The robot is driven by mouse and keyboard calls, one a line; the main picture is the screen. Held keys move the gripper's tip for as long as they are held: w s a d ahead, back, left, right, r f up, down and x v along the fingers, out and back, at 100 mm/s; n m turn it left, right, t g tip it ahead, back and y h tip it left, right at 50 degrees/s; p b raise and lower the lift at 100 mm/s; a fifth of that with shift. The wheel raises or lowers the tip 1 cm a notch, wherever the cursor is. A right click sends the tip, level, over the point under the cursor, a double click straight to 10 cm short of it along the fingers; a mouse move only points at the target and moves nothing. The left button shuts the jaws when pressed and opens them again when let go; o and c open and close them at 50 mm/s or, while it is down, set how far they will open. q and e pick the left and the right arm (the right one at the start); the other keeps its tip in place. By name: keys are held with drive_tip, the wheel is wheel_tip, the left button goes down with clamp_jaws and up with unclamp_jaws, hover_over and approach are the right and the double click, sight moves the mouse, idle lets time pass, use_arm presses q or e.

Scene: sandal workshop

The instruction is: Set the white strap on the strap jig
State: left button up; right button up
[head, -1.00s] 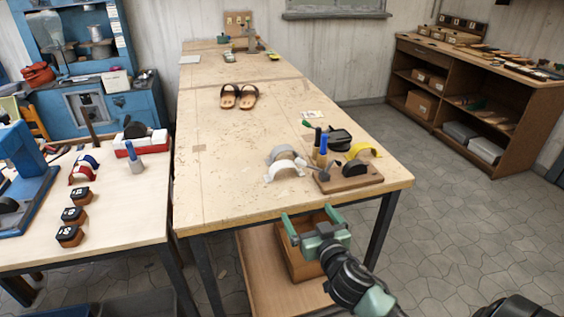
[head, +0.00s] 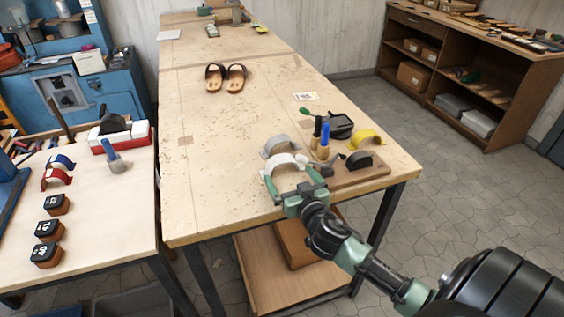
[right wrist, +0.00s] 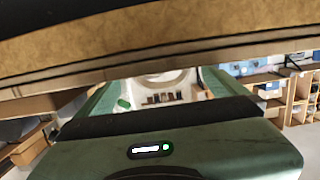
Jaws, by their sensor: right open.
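The white strap (head: 284,160) is an arch standing near the front edge of the middle table. My right gripper (head: 292,178) is open at that edge, with its green fingers towards the strap's two sides; I cannot tell whether they touch it. In the right wrist view, a pale arch (right wrist: 166,76) shows between the fingers. What looks like the strap jig, a wooden board (head: 376,174) with a black half-round form (head: 359,161), lies just right of the strap. The form is bare. My left gripper is not in view.
A grey strap (head: 279,143) stands just behind the white one, and a yellow strap (head: 367,138) behind the jig. Upright handled tools (head: 325,140) stand close right of the straps. Sandals (head: 226,78) lie farther back. The table's left part is clear.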

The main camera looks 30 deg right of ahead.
sight(284, 175)
drive_tip(key=p+x, duration=0.1)
drive_tip(key=x, duration=0.3)
drive_tip(key=shift+w, duration=0.35)
drive_tip(key=c, duration=1.2)
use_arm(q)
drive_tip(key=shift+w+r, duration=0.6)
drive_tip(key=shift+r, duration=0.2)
use_arm(e)
drive_tip(key=shift+c, duration=0.8)
